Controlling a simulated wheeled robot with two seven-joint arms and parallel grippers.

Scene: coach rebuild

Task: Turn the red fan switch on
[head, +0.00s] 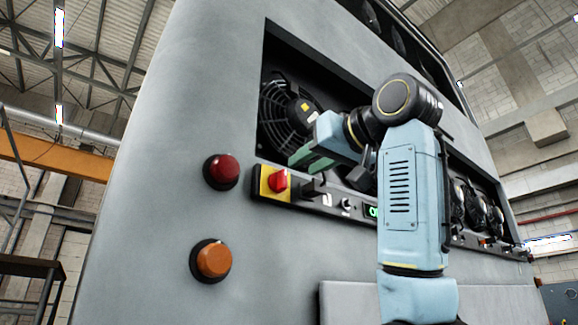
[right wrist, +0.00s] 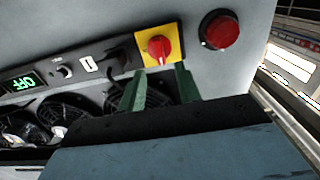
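The red fan switch (head: 279,181) is a red rotary knob on a yellow square plate at the left end of the black control strip. It also shows in the right wrist view (right wrist: 159,48), upper middle. A green-lit display (right wrist: 25,82) on the strip reads OFF, upside down in that view; my arm partly hides it in the head view. My right gripper (head: 303,161) is in front of the fan opening, just above and right of the knob. In the right wrist view its two green fingers (right wrist: 160,84) are apart with nothing between them, pointing towards the knob without visible contact. My left gripper is out of view.
A red round lamp or button (head: 222,171) and an orange one (head: 213,260) protrude from the grey panel left of the strip. A fan (head: 284,112) sits in the recess behind my gripper. Small controls (head: 346,205) line the strip right of the knob.

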